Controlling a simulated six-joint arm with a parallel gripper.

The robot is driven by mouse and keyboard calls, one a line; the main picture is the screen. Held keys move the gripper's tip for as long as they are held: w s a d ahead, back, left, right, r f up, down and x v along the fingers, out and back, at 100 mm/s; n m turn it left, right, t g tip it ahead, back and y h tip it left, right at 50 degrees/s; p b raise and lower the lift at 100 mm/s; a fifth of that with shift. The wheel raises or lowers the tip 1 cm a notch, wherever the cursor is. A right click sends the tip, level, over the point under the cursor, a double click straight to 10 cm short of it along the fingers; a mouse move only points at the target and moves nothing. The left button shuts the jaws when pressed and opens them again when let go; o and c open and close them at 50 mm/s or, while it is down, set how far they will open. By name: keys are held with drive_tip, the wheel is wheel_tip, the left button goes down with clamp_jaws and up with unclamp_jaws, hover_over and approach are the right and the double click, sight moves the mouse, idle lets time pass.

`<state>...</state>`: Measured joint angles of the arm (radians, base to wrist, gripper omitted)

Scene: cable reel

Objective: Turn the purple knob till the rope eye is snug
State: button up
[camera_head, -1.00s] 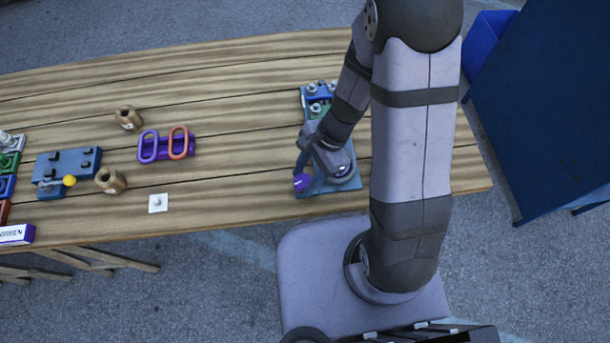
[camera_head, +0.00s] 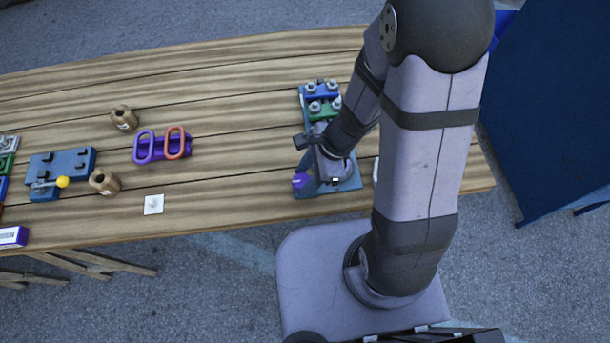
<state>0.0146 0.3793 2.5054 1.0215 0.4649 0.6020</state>
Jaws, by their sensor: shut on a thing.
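The purple knob (camera_head: 301,181) is at the front left corner of the blue reel base (camera_head: 348,188), near the table's front edge. My gripper (camera_head: 303,174) is down at the knob and shut on it; my wrist covers part of the knob and the middle of the base. Blue and green blocks with several pale round-topped posts (camera_head: 321,87) sit at the far end of the base. I cannot make out the rope or its eye, so I cannot tell how snug it is.
To the left, a purple holder carries a purple ring (camera_head: 145,147) and an orange ring (camera_head: 174,143). A white square (camera_head: 153,204) lies in front. A dark blue panel (camera_head: 545,110) stands right.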

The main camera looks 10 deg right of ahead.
drive_tip(key=o, duration=1.1)
drive_tip(key=shift+c, duration=0.2)
drive_tip(key=p+v, duration=0.2)
drive_tip(key=v, duration=0.5)
drive_tip(key=shift+r, duration=0.15)
drive_tip(key=shift+d, duration=0.1)
